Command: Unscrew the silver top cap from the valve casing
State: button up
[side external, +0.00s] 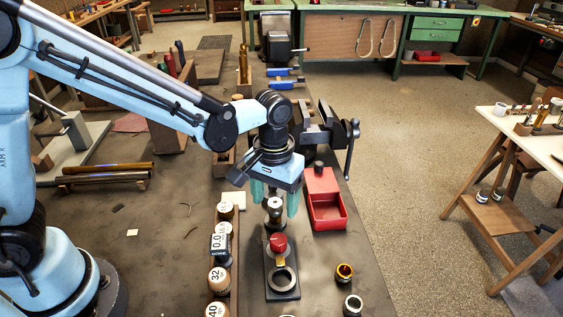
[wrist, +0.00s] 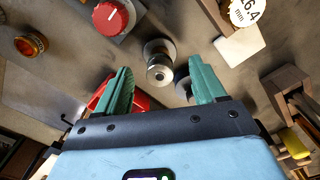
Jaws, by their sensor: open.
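A round silver cap (side external: 274,204) stands upright at the middle of the bench, seen in the side external view directly beneath my gripper (side external: 275,200). In the wrist view the silver cap (wrist: 159,70) sits near the top centre, beyond and between the two green fingertips of my gripper (wrist: 161,76). The fingers are spread apart with nothing between them that I can see held. The valve casing under the cap is mostly hidden. I cannot tell the exact height gap between fingertips and cap.
A red knob (side external: 278,243) on a dark stand lies just in front. A red bin (side external: 326,208) stands close on the right. A wooden rack (side external: 222,262) of labelled round pieces runs along the left. A vise (side external: 325,130) stands behind. A brass-coloured ring (side external: 344,271) sits front right.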

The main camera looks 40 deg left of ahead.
jog(key=m, duration=0.5)
dwell(0.4)
grip_shut()
jog(key=n, duration=0.3)
jog(key=shift+n, duration=0.4)
jog(key=shift+n, duration=2)
